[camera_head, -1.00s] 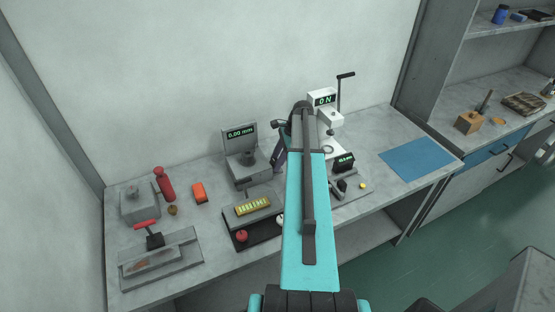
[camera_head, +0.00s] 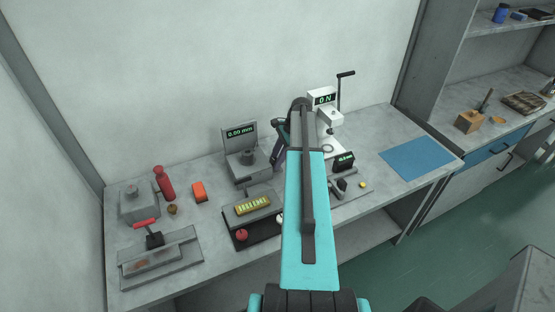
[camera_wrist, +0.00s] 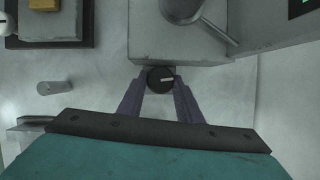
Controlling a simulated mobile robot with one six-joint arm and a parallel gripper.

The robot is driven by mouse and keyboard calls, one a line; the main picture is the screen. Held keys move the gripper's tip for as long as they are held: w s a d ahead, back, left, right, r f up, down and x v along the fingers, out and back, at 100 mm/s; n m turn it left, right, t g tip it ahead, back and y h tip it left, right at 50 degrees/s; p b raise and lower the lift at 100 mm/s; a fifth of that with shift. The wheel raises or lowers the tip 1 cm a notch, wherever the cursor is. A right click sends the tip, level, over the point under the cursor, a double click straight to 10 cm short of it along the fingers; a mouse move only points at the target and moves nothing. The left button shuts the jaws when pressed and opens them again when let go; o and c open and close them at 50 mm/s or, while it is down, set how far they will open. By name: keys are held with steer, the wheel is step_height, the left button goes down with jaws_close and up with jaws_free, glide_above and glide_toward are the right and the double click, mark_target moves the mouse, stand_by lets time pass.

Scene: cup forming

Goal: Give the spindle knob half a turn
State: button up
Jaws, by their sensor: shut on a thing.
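The spindle knob (camera_wrist: 158,84) is a small dark round knob with a white mark. It sits at the edge of a grey block (camera_wrist: 172,48) in the wrist view, its mark pointing right. My gripper (camera_wrist: 161,77) is shut on the knob, one purple-grey finger on each side. In the head view the block belongs to a grey gauge (camera_head: 244,166) with a green millimetre display (camera_head: 240,132). My gripper (camera_head: 278,160) is at its right side there, and the knob cannot be made out.
A white force stand (camera_head: 326,115) with a lever is close right of my wrist. A dark tray (camera_head: 262,230) with a yellow-topped block (camera_head: 253,206) lies in front of the gauge. A blue mat (camera_head: 418,158) lies at the right, and a red bottle (camera_head: 164,183) stands at the left.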

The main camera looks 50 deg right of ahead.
steer(key=shift+w+n+g+y+b, duration=0.15)
steer(key=shift+n+g, duration=0.3)
steer(key=shift+n, duration=0.65)
steer(key=shift+s+n+g+y+b, duration=0.1)
steer(key=shift+n+g+y+b, duration=0.25)
steer(key=shift+n, duration=0.75)
steer(key=o, duration=0.8)
steer(key=shift+v, duration=0.8)
steer(key=b+v, duration=0.1)
steer(key=v, duration=0.3)
steer(key=b+v, duration=0.1)
steer(key=v, duration=0.3)
steer(key=b+v, duration=0.1)
steer(key=v, duration=0.3)
steer(key=shift+w+a+r+b, duration=0.15)
steer(key=shift+b, duration=0.2)
